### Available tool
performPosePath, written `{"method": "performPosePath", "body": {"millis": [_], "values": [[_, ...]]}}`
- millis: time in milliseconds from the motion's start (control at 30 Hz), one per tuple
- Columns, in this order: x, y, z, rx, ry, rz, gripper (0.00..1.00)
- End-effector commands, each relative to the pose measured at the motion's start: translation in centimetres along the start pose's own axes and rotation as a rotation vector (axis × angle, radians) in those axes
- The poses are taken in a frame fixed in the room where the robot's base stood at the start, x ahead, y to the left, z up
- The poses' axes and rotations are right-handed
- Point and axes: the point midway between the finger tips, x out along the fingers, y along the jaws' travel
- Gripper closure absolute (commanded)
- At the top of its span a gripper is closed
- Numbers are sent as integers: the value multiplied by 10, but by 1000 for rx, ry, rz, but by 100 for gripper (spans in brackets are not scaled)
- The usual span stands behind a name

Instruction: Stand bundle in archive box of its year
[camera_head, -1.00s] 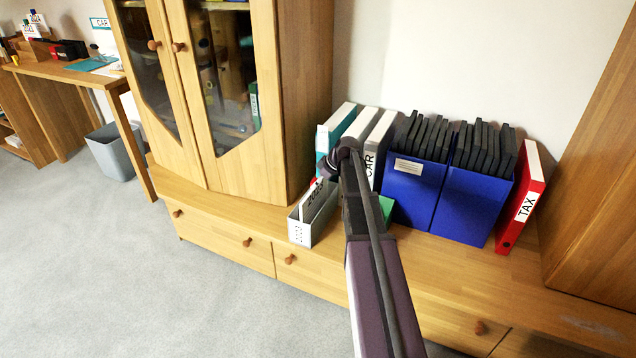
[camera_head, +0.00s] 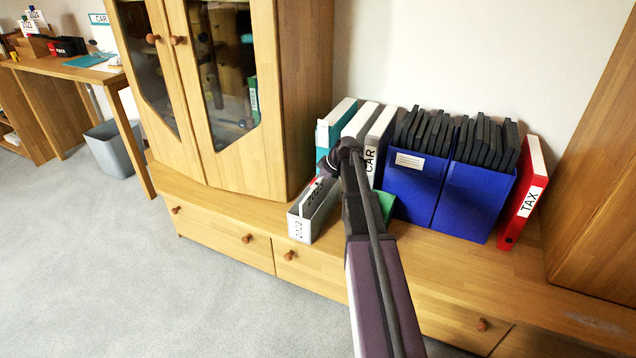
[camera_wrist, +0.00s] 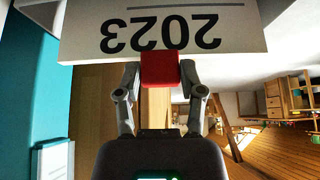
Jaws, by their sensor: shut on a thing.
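My gripper (camera_wrist: 160,82) is shut on a red clip-like piece (camera_wrist: 160,68) of a white bundle marked 2023 (camera_wrist: 225,38). The 2023 shows upside down in the wrist view. In the head view my gripper (camera_head: 326,172) is above a narrow light grey archive box (camera_head: 299,228), whose front label appears to read 2023. The bundle (camera_head: 312,192) stands tilted at the box's open top, with its lower part hidden by the walls. I cannot tell whether it touches the box floor.
Behind the box stand teal, white and CAR binders (camera_head: 380,143). To the right are blue holders (camera_head: 412,185) with black folders, and a red TAX binder (camera_head: 522,195). A glass-door cabinet (camera_head: 230,100) rises at the left. The sideboard's front edge is close to the box.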

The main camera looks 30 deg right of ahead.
Motion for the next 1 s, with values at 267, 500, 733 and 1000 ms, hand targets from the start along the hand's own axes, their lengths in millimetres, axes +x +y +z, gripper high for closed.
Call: {"method": "performPosePath", "body": {"millis": [267, 500, 733, 1000], "values": [[0, 0, 0, 0, 0, 0, 9], [0, 0, 0, 0, 0, 0, 9], [0, 0, 0, 0, 0, 0, 0], [-1, 0, 0, 0, 0, 0, 0]]}}
